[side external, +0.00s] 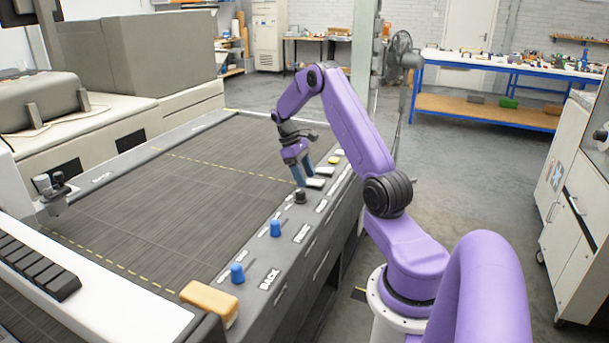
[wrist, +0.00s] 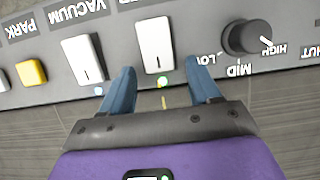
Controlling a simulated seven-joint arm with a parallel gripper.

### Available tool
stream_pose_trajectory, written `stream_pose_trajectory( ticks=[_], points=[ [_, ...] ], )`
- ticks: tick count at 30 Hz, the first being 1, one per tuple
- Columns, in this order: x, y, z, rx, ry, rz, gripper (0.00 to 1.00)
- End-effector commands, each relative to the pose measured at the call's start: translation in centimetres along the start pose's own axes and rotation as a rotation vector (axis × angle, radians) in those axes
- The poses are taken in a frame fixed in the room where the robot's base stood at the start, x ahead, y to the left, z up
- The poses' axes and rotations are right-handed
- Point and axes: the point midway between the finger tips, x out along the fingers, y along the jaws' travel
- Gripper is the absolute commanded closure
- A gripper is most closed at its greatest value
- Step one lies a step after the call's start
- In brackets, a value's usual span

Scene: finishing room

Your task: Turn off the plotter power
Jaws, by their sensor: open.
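My gripper (wrist: 160,84) is open and empty, with its two blue fingers pointing at the control panel. In the wrist view, a white rocker switch (wrist: 155,45) sits just ahead of the fingertips, between their lines. A green light (wrist: 162,81) glows at its near end. Its label is cut off, so I cannot read whether it says power. In the side view, my gripper (side external: 303,175) is over the panel beside the white rockers (side external: 315,183).
A dark knob (wrist: 246,37) marked LOW, MID and HIGH stands close right of the right finger. A yellow button (wrist: 31,73) near PARK is at the left. Blue knobs (side external: 275,229) and an orange block (side external: 210,302) are along the panel. The plotter bed (side external: 170,210) is clear.

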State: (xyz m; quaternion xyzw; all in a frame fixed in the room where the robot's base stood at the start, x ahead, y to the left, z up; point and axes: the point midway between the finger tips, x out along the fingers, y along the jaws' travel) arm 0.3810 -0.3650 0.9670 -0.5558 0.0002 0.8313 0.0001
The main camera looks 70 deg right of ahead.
Motion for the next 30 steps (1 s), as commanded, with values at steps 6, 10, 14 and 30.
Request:
stream_pose_trajectory(
  ticks=[6, 10, 14, 30],
  points=[
    [0.2, 0.0, 0.0, 0.000, -0.001, 0.000, 0.38],
    [0.2, 0.0, 0.0, 0.000, -0.001, 0.000, 0.51],
    [0.2, 0.0, 0.0, 0.000, 0.000, 0.000, 0.94],
    [-0.3, 0.0, 1.1, -0.001, 0.234, -0.002, 0.94]
  ],
)
